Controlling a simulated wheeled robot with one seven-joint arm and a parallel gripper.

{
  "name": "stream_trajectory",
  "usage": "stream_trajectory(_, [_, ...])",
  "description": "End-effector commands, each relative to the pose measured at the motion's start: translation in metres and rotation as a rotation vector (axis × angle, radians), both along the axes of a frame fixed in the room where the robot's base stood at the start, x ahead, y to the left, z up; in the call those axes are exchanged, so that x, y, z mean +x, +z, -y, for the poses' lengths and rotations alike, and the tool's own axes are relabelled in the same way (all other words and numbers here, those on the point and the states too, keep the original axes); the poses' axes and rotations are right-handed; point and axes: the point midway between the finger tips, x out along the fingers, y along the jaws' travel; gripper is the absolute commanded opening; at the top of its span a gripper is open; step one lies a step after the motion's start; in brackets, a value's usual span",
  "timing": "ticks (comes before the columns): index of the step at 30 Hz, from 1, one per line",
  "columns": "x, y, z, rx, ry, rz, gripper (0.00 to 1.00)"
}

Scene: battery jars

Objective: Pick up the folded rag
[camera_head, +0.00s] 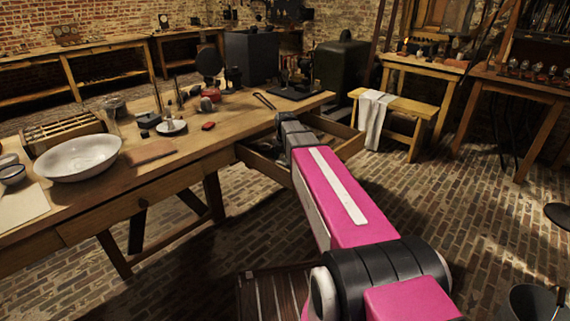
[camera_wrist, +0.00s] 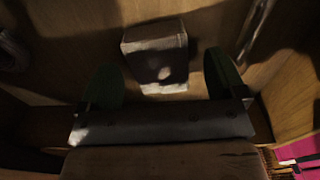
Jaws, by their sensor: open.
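A pale grey, block-shaped folded rag (camera_wrist: 155,48) lies on the wooden floor of the open drawer, as seen in the wrist view. Its upper face is partly in shadow, with a lighter lower face. My gripper (camera_wrist: 162,76) is open, with one dark green finger to the left of the rag and one to the right. The rag shows in the gap between them, just beyond the fingertips in the picture; I cannot tell whether they touch it. In the head view my pink arm reaches to the open drawer (camera_head: 262,163), and the rag is hidden there.
The drawer walls (camera_wrist: 292,80) stand close around my gripper. Above the drawer, the workbench (camera_head: 230,128) carries a white basin (camera_head: 78,158), a small red object (camera_head: 208,126) and dark apparatus. A white cloth (camera_head: 372,115) hangs over a bench (camera_head: 405,105). Brick floor is clear between.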

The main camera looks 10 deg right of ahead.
Motion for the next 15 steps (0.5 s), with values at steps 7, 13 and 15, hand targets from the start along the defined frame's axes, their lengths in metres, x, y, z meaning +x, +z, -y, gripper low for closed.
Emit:
stream_trajectory(7, [0.0,-0.006,0.0001,0.0,0.0,0.0,0.89])
stream_trajectory(13, [-0.0001,-0.0058,0.0001,0.0,0.0,0.0,0.37])
stream_trajectory(15, [-0.0001,-0.0057,0.0001,0.0,0.0,0.0,0.36])
